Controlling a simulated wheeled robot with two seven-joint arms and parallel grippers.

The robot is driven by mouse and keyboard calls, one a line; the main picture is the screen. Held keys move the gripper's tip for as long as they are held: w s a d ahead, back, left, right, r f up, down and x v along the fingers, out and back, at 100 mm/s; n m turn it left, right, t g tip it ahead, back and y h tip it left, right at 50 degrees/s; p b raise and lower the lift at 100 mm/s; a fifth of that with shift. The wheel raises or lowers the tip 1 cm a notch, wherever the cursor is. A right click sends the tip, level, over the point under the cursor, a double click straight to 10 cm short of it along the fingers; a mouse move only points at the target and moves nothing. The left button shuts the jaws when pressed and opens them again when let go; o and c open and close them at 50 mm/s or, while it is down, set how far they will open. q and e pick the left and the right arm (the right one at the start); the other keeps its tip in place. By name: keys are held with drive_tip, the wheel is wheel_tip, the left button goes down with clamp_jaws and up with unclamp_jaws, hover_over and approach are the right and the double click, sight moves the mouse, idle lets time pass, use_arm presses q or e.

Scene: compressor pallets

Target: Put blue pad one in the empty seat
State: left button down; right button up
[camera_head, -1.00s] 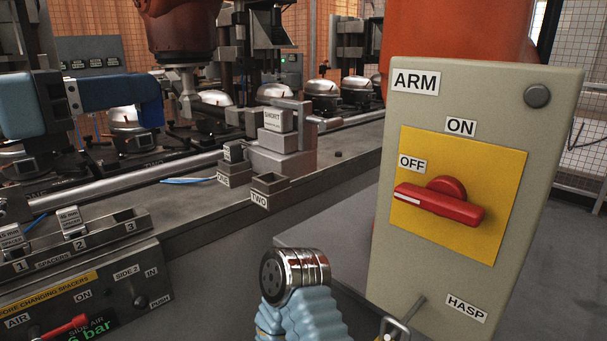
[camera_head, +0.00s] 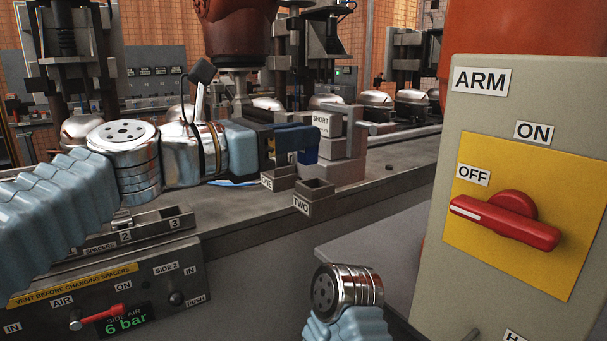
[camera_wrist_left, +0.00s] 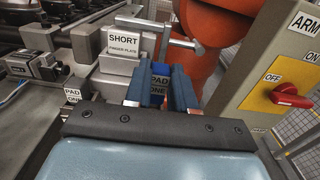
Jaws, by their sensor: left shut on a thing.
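My left gripper (camera_head: 298,143) comes in from the left and is beside the SHORT finger-plate stand. In the left wrist view its dark blue fingers (camera_wrist_left: 162,92) are shut on a blue piece, pad one (camera_wrist_left: 159,70), with a PAD ONE label facing the camera. In the head view the pad (camera_head: 309,157) shows only as a small blue patch at the fingers. A grey holder labelled ONE (camera_head: 281,183) is just below the gripper; its inside is partly hidden. The holder labelled TWO (camera_head: 316,205), to its right, is open-topped and looks empty. My right gripper is out of view.
The stand labelled SHORT (camera_head: 345,147) rises close to the left fingers. The ARM switch box (camera_head: 470,240) stands at the right, its red handle at OFF. A spacer rack (camera_head: 150,228) and air panel (camera_head: 110,290) are at lower left.

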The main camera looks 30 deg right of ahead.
sight(302, 164)
use_arm(q)
drive_tip(key=f, duration=0.1)
drive_tip(key=d+f+b, duration=0.1)
drive_tip(key=f, duration=0.1)
drive_tip(key=f+b, duration=0.1)
drive_tip(key=shift+w+d+f, duration=0.1)
drive_tip(key=shift+d+f, duration=0.1)
drive_tip(key=shift+d, duration=0.15)
drive_tip(key=shift+f, duration=0.3)
drive_tip(key=c, duration=0.9)
unclamp_jaws()
drive_tip(key=shift+c, duration=0.2)
drive_tip(key=shift+a, duration=0.1)
drive_tip(key=s+a+b, duration=0.1)
drive_tip(key=a, duration=1.1)
